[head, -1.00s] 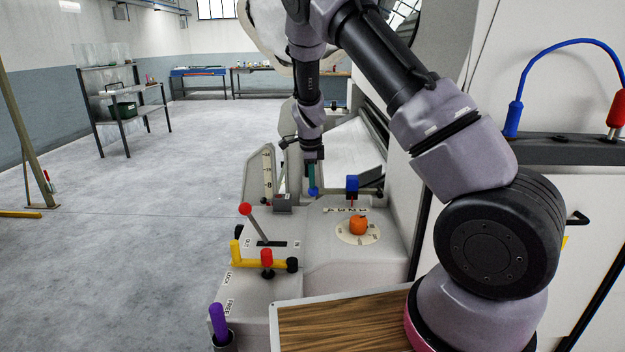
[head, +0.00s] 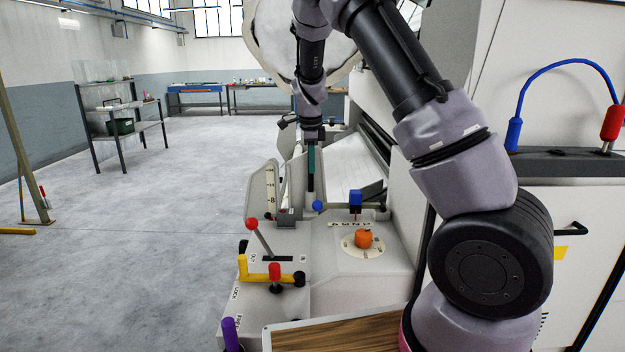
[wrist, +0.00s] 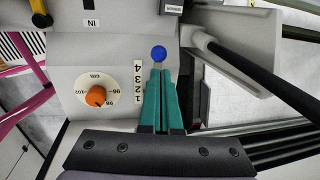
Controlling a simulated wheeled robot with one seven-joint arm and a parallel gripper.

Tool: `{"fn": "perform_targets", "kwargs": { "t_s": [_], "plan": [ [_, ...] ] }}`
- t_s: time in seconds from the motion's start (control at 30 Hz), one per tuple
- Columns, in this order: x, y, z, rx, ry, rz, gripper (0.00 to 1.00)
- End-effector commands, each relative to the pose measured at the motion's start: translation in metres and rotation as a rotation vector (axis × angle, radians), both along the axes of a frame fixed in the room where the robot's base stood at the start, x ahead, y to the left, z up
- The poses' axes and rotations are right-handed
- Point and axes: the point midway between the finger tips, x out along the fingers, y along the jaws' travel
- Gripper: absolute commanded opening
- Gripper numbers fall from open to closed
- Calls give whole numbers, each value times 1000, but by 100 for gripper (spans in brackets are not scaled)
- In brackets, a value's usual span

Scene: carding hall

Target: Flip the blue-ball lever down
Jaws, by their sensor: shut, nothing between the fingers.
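The blue-ball lever's round blue ball (head: 317,205) sits on the machine's control end, left of a blue block. In the wrist view the ball (wrist: 158,53) lies just past my fingertips, in line with them. My gripper (head: 311,190) points down with its teal fingers together and empty. Its tips are above and slightly left of the ball in the head view. In the wrist view the gripper (wrist: 159,72) hides most of the lever's stem. I cannot tell whether the tips touch the ball.
Nearby are a red-ball lever (head: 252,224), an orange knob (head: 363,239) on a dial, a blue block (head: 355,198), a yellow handle (head: 262,276), a red knob (head: 275,270) and a purple handle (head: 230,334). A grey upright plate (head: 262,195) stands left of the ball. Open floor lies left.

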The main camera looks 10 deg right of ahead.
Motion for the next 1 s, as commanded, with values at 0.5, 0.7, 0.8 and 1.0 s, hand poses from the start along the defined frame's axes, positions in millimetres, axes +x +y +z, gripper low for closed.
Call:
{"fn": "perform_targets", "kwargs": {
  "t_s": [0.5, 0.7, 0.8, 1.0],
  "plan": [
    [-4, 4, 26, 0, 0, 0, 0],
    [-8, -1, 34, 16, -3, 20, 0],
    [-22, -10, 54, 55, -9, 81, 0],
    [-75, -34, 115, 142, -74, 317, 0]
  ]
}}
